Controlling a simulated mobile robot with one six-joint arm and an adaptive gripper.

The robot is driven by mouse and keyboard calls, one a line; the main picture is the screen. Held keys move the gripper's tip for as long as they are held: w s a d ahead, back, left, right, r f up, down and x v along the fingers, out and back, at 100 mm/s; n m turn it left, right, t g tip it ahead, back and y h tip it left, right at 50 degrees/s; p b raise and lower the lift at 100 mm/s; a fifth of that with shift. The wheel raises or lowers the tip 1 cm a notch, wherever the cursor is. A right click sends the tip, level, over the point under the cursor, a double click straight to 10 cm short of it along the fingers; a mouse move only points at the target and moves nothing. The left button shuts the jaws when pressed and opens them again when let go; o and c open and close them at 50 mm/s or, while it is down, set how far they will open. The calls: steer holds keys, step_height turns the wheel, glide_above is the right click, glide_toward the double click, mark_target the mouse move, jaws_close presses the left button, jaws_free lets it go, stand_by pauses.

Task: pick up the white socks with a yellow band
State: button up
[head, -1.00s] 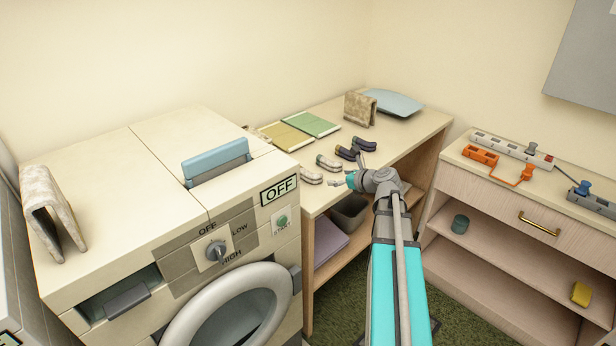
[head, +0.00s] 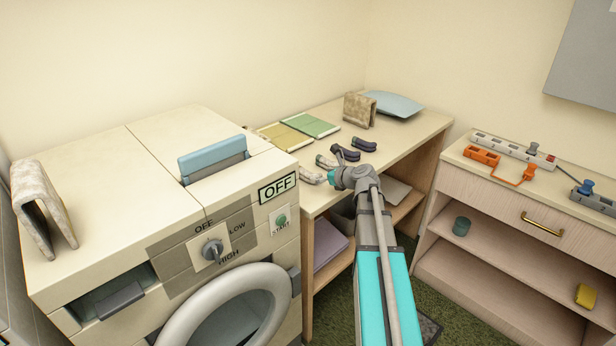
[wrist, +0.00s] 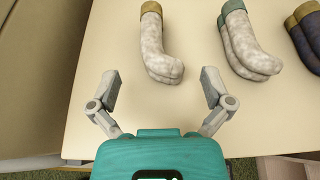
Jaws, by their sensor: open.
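The white socks with a yellow band (wrist: 160,50) lie on the table as a folded pair, with the mustard band at the far end and the toe toward me. In the head view they (head: 312,177) are the nearest pair in the row, just left of my gripper (head: 334,177). In the wrist view my gripper (wrist: 160,84) is open and empty. Its two fingers are spread to either side of the sock's toe, apart from it. Whether the fingertips are above or level with the socks I cannot tell.
White socks with a teal band (wrist: 245,45) lie close right of the right finger. Dark socks with a yellow band (wrist: 306,35) lie beyond, and another dark pair (head: 364,145) sits farther back. A washing machine (head: 110,215) stands left of the table (head: 405,137).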

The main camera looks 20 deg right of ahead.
mark_target(316, 174)
steer(key=shift+w, duration=0.1)
steer(key=shift+b+x, duration=1)
steer(key=shift+x, duration=1.55)
steer(key=c, duration=1)
